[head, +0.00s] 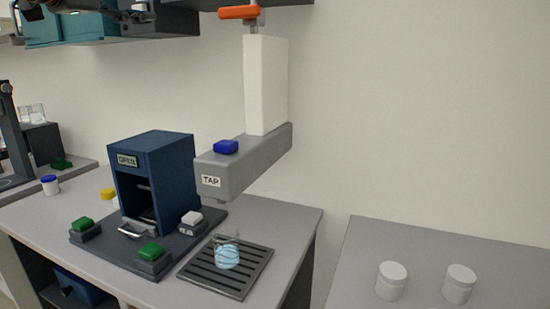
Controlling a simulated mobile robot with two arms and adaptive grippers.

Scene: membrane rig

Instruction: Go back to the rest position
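A dark jointed part that looks like my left gripper (140,15) shows at the top left edge, in front of the teal boxes and well above the bench. It is too small and dark to tell whether its fingers are open or shut. My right gripper is out of view. The blue rig (180,165) labelled OPEN stands on a dark base on the bench. A glass beaker with light blue liquid (227,257) stands on the slatted drain tray (245,284), below the grey arm labelled TAP (240,170).
Green buttons (151,251) and a white button (192,218) sit around the rig. A blue-capped jar (50,185) stands at left. Two white jars (391,281) stand on the right table (430,250), across a gap. Teal boxes (65,27) sit on the upper shelf. An orange handle (239,13) tops the white column.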

